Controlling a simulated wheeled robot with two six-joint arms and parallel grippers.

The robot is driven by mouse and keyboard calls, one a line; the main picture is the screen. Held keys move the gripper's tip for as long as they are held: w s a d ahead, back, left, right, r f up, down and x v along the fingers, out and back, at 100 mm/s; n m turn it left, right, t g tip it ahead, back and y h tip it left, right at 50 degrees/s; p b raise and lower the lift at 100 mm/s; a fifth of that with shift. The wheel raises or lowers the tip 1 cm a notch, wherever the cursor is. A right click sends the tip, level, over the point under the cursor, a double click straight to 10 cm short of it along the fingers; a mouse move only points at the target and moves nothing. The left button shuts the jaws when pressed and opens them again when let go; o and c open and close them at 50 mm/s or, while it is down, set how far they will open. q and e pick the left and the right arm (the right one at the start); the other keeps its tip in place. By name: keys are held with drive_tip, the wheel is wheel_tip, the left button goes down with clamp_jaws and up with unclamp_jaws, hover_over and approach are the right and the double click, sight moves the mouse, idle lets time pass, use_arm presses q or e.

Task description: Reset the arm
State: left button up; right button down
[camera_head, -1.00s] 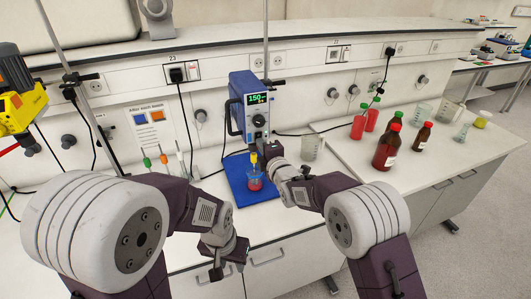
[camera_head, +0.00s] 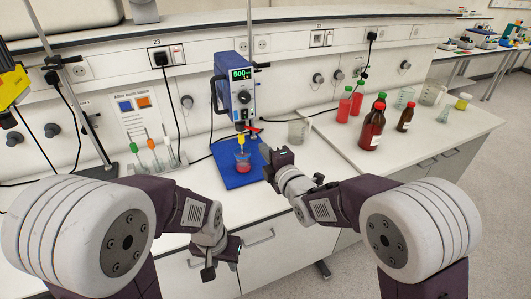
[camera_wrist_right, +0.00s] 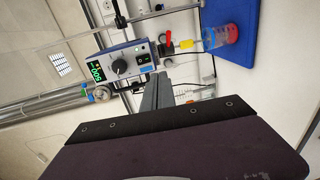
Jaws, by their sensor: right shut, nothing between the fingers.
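My right gripper (camera_head: 267,160) is just to the right of the beaker of red liquid (camera_head: 243,162) and in front of the blue stirrer (camera_head: 236,95). In the right wrist view its grey fingers (camera_wrist_right: 156,95) are together with nothing between them, pointing toward the stirrer, whose display (camera_wrist_right: 97,70) is lit. The beaker also shows in that view (camera_wrist_right: 220,37), apart from the fingers. My left gripper (camera_head: 220,262) hangs low at the counter's front edge, pointing down. No held object shows in it, and its finger gap is unclear.
The beaker stands on a blue base plate (camera_head: 235,180). The counter front (camera_head: 190,263) lies below.

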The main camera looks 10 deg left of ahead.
drive_tip(key=w+d+r+m+t+h, duration=0.2)
drive_tip(key=w+d+r, duration=0.15)
drive_tip(key=d, duration=0.65)
drive_tip(key=s+d+f+m+g+h, duration=0.3)
drive_tip(key=d+f+m+h, duration=0.3)
drive_tip(key=d, duration=0.7)
drive_tip(key=s+d+f+m+g, duration=0.3)
drive_tip(key=s+f+m+g, duration=0.2)
drive_tip(key=s+f+m, duration=0.3)
drive_tip(key=s+d+f+m+g+h, duration=0.1)
drive_tip(key=s+f+m+g, duration=0.5)
drive_tip(key=s, duration=1.1)
wheel_tip(320, 180, down, 3)
drive_tip(key=d+m, duration=0.1)
drive_tip(key=m, duration=0.2)
drive_tip(key=shift+d+g, duration=0.3)
drive_tip(key=shift+d, duration=0.1)
